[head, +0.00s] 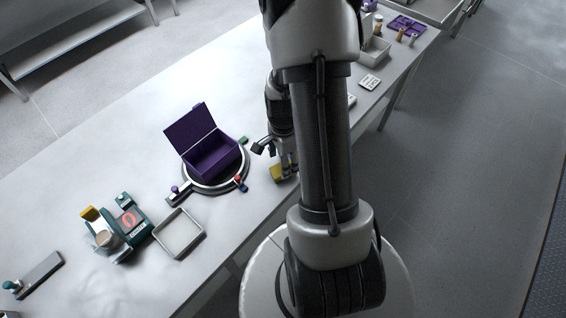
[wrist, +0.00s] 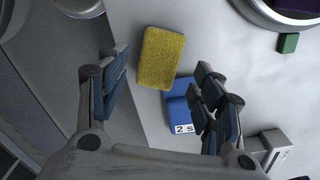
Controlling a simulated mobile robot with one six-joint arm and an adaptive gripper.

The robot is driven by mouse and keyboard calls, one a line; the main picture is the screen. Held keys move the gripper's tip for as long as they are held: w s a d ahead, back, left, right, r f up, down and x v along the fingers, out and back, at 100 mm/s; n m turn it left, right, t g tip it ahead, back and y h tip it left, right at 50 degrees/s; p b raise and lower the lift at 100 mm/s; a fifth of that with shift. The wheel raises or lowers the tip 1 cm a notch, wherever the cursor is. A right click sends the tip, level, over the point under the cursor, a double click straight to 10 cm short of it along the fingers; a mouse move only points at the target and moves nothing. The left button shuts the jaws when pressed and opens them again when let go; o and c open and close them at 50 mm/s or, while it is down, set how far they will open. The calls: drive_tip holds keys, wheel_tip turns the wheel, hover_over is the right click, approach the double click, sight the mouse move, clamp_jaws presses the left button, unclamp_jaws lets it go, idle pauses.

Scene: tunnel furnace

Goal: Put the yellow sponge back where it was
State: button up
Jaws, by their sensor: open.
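The yellow sponge (wrist: 161,58) lies on the white table close to its edge, between and beyond the fingertips in the wrist view. A small part of the sponge (head: 277,173) shows in the head view, just below my gripper (head: 273,150). In the wrist view my gripper (wrist: 165,95) is open and its fingers stand either side of the sponge, with nothing between the pads that I can see held. A blue block with a white "2 s" label (wrist: 183,128) sits next to the sponge, partly behind the right finger.
An open purple box (head: 211,158) stands on a round ring left of my gripper. A green block (wrist: 288,43) lies near the ring. A shallow grey tray (head: 179,234) and a teal device (head: 118,228) stand further left. My arm hides the table's middle.

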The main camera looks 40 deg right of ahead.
drive_tip(key=a+r+n+t+p, duration=0.1)
drive_tip(key=a+r+n, duration=0.35)
drive_tip(key=r, duration=0.65)
drive_tip(key=a+r+n+t+p, duration=0.1)
drive_tip(key=a+r+n, duration=0.35)
drive_tip(key=r, duration=0.65)
drive_tip(key=s+a+r+n+t, duration=0.2)
drive_tip(key=s+a+r+n, duration=0.7)
drive_tip(key=a+r+n, duration=0.1)
drive_tip(key=a+n, duration=0.1)
drive_tip(key=n, duration=0.1)
drive_tip(key=shift+s+a+r+n+t, duration=0.15)
drive_tip(key=shift+s+r+n+t, duration=0.05)
drive_tip(key=shift+r+n+t, duration=0.1)
drive_tip(key=shift+f, duration=0.1)
wheel_tip(320, 180, down, 5)
drive_tip(key=b, duration=0.5)
